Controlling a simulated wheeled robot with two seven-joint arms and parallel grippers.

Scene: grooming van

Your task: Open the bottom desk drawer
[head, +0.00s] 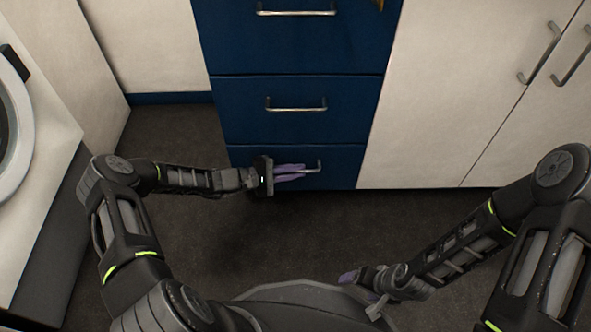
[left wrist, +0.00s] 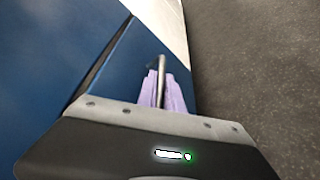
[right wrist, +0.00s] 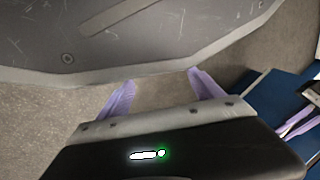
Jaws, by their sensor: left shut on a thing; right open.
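The blue desk drawers stand at the top middle of the head view, with the bottom drawer (head: 340,168) the lowest of the stack. It looks flush with the drawers above. Its metal bar handle (head: 319,166) shows at the right end; the rest is covered by my left gripper (head: 290,172). In the left wrist view the purple fingers (left wrist: 165,92) are closed around the handle (left wrist: 162,68). My right gripper (head: 360,277) is low at the front right, away from the drawers. In the right wrist view its purple fingers (right wrist: 155,98) are apart with nothing between them.
The middle drawer (head: 240,115) and its handle are above. White cupboards (head: 450,100) stand to the right, with bar handles. A white machine with a round door (head: 30,190) stands at the left. The dark floor (head: 310,235) before the drawers is clear.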

